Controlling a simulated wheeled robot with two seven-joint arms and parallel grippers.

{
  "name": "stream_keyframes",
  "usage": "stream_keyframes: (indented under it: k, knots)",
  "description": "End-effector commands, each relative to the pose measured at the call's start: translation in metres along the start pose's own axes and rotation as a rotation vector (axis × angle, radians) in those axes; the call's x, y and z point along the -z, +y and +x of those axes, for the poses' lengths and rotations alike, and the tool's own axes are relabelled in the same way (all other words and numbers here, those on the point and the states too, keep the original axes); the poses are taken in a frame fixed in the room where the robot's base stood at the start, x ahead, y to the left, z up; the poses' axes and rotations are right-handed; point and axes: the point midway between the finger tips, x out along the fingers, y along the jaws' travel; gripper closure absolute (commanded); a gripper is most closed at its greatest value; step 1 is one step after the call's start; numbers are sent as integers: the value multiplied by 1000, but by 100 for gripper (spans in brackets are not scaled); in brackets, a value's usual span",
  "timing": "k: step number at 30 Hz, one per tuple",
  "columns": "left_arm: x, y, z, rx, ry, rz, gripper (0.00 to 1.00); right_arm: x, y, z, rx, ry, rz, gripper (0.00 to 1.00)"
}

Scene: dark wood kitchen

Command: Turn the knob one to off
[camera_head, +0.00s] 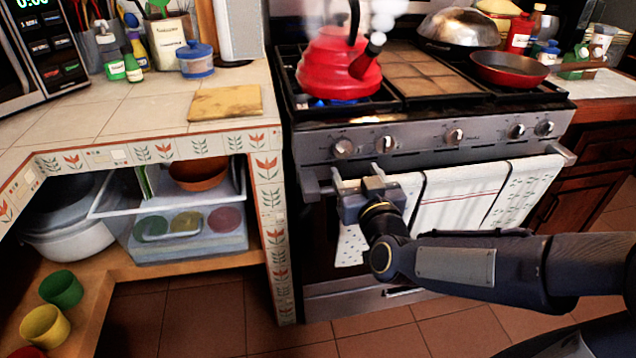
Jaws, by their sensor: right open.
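The stove (425,150) has a row of several silver knobs on its front panel. The leftmost knob (344,148) is below the red kettle (335,65); a second knob (385,144) is just to its right. A blue flame (345,102) shows under the kettle, and white steam rises near its spout. My right gripper (359,178) is open, in front of the oven door, just below the two left knobs. I see no contact with either knob. My left gripper is not in view. No label tells me which knob is number one.
Dish towels (455,198) hang from the oven handle behind my right arm. A red pan (510,68) and a domed metal lid (458,27) are on the stove's right. A tiled counter (150,105) with a wooden board (225,103) stands at left. Space before the oven's lower left is free.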

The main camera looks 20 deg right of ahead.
Motion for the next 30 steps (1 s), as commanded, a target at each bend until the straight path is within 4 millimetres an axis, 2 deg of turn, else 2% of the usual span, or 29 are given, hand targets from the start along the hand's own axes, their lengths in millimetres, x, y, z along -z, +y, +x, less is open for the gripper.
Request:
stream_keyframes:
  k: [5, 12, 18, 28, 30]
  knots:
    - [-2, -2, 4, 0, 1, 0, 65, -1, 3, 13, -16, 19, -9, 37]
    - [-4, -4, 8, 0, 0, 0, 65, -1, 3, 52, -15, 18, -7, 37]
    - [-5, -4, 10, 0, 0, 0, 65, 0, 4, 74, -15, 19, -7, 37]
    - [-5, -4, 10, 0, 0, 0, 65, 1, 3, 79, -14, 19, -7, 37]
    - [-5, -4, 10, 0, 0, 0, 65, 1, 3, 79, -14, 19, -6, 43]
